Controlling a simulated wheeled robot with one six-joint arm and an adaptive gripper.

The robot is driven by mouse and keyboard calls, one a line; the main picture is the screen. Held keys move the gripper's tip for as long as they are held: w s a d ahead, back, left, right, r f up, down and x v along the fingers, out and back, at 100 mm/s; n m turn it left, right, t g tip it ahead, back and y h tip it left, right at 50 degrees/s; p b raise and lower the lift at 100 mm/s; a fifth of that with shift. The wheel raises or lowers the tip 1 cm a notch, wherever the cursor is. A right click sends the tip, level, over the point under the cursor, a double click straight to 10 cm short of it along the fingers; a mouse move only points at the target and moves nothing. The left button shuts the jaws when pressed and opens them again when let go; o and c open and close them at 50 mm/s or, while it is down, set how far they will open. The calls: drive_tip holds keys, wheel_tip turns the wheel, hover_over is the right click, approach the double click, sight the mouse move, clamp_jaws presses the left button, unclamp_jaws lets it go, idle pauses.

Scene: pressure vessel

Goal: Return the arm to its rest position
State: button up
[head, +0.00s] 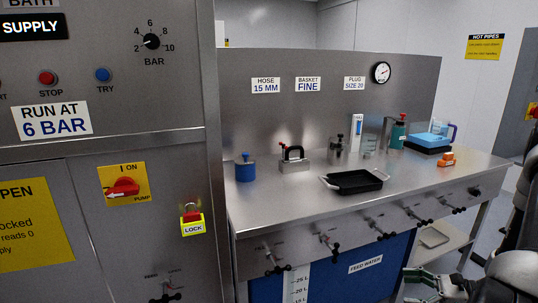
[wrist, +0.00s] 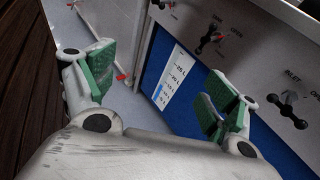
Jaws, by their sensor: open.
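My gripper (head: 432,286) shows at the bottom right of the head view, in front of the bench's lower front. In the wrist view my gripper (wrist: 152,92) has its two green-padded fingers spread wide apart, with nothing between them. Part of my dark arm stands at the right edge of the head view. Behind the fingers in the wrist view are the blue feed water panel (wrist: 185,85) with its white level scale (wrist: 172,78) and a black valve handle (wrist: 293,110). The fingers appear apart from these.
A steel bench (head: 310,195) carries a black tray (head: 354,181), a blue canister (head: 245,170) and other items. Several valve handles stick out along its front. A steel control cabinet (head: 150,150) with a red rotary switch (head: 123,187) stands at left. Grey floor shows at right.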

drive_tip(key=s+d+r+n+g+h, duration=0.1)
drive_tip(key=s+r+n+g+h, duration=0.4)
drive_tip(key=r+n, duration=0.45)
drive_tip(key=s+d+r+n+g+h, duration=0.1)
drive_tip(key=s+r+n+g+h, duration=0.25)
drive_tip(key=s+r+n, duration=0.6)
drive_tip(key=w+a+r+n+t+h, duration=0.1)
drive_tip(key=a+r+n+t+h, duration=0.1)
drive_tip(key=r, duration=0.6)
drive_tip(key=a+r+n+t+h, duration=0.1)
drive_tip(key=a+r+t+h, duration=0.1)
drive_tip(key=r+t, duration=0.3)
wheel_tip(320, 180, up, 4)
drive_tip(key=shift+w+a+r+n, duration=0.1)
drive_tip(key=shift+w+a+n, duration=0.3)
drive_tip(key=shift+a, duration=0.45)
drive_tip(key=shift+h, duration=0.25)
